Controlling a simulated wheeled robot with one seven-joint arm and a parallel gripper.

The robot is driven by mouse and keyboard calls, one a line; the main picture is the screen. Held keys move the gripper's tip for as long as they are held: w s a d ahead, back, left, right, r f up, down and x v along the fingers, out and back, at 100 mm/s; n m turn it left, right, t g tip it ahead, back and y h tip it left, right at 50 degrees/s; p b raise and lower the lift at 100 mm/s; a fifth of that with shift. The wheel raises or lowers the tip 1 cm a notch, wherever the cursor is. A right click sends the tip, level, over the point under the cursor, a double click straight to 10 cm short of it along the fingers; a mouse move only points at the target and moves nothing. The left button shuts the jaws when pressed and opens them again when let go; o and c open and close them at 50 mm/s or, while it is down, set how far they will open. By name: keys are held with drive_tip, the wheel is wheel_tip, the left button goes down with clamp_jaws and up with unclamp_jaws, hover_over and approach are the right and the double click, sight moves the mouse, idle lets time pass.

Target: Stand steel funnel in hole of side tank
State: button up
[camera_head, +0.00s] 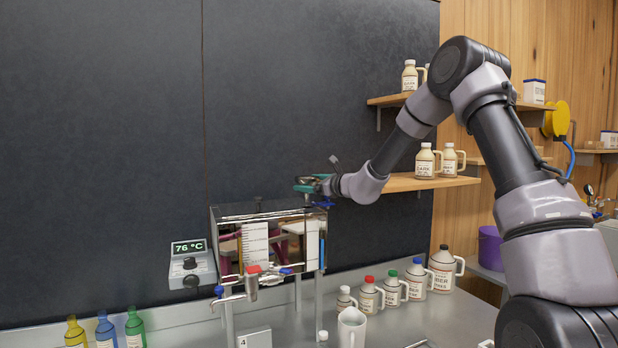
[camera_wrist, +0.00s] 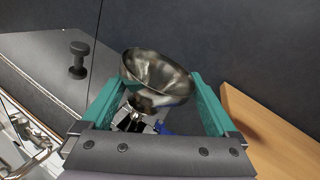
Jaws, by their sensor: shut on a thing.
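The steel funnel (camera_wrist: 158,75) is in the wrist view, its wide bowl between the two teal fingers of my gripper (camera_wrist: 155,100). The gripper is shut on it. In the head view my gripper (camera_head: 310,185) is above the right end of the shiny steel evaporator (camera_head: 270,245). The funnel is too small there to make out clearly. A narrow part with a blue strip (camera_head: 322,250) at the evaporator's right end may be the side tank. Its hole is not visible. Metal and blue parts show under the funnel, partly hidden by it.
A black knob (camera_wrist: 78,58) stands on the evaporator's top, left of my gripper in the wrist view. A wooden shelf (camera_head: 405,183) with jugs is close on the right. A dark wall is behind.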

drive_tip(key=shift+f, duration=1.8)
drive_tip(key=shift+d+f, duration=0.1)
drive_tip(key=shift+f, duration=0.35)
idle(0.4)
drive_tip(key=o, duration=1)
drive_tip(key=shift+r, duration=3.55)
